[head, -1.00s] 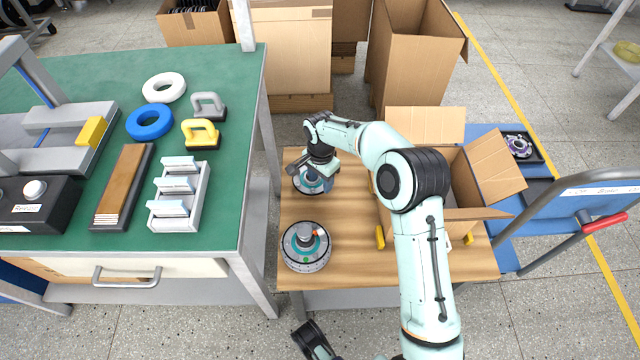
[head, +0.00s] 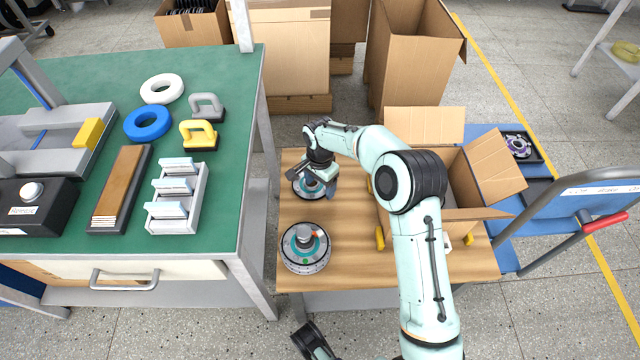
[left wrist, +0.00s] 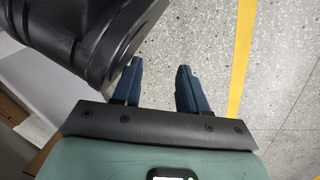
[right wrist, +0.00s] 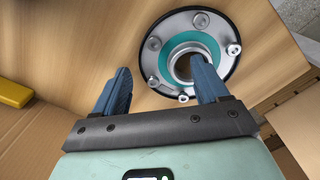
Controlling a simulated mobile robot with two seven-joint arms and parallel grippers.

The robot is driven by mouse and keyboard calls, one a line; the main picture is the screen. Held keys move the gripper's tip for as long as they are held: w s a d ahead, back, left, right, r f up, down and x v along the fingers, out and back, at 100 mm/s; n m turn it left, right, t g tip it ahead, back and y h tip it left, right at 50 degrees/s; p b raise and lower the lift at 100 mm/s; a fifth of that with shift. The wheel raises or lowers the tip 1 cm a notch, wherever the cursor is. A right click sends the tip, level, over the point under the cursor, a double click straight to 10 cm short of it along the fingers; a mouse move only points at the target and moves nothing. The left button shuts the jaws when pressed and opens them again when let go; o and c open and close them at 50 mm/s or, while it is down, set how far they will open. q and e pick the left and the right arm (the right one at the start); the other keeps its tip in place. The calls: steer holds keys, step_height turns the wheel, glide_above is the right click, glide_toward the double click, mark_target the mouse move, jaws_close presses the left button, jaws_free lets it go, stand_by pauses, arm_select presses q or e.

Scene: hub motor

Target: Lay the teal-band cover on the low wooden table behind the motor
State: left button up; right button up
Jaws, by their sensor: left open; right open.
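The teal-band cover (head: 299,187) lies flat on the low wooden table (head: 350,279), behind the motor (head: 305,248). The right wrist view shows the cover's teal ring (right wrist: 165,61), dark rim, several bolts and open centre. My right gripper (head: 322,191) is just above the cover, open, partly hiding it in the head view. In the right wrist view its fingers (right wrist: 160,77) hold nothing; one overlaps the ring, the other is beside it. My left gripper (left wrist: 159,67) is open and empty over the floor.
An open cardboard box (head: 484,183) stands on the table's right, with yellow pieces (head: 380,238) near it. A green workbench (head: 225,110) with several parts is on the left. A blue cart (head: 590,213) is at the right. The table's front middle is clear.

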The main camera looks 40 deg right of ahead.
mark_target(320, 190)
arm_select(q)
steer(key=shift+t, duration=0.7)
steer(key=w+r+p, duration=0.1)
steer(key=w+d+r, duration=0.1)
steer(key=r, duration=0.1)
steer(key=w+r+p, duration=0.1)
steer(key=shift+w+d+r+p, duration=0.1)
steer(key=shift+d+r+p, duration=0.05)
steer(key=shift+r+p, duration=0.25)
arm_select(e)
step_height(320, 190, up, 12)
steer(key=shift+f, duration=0.1)
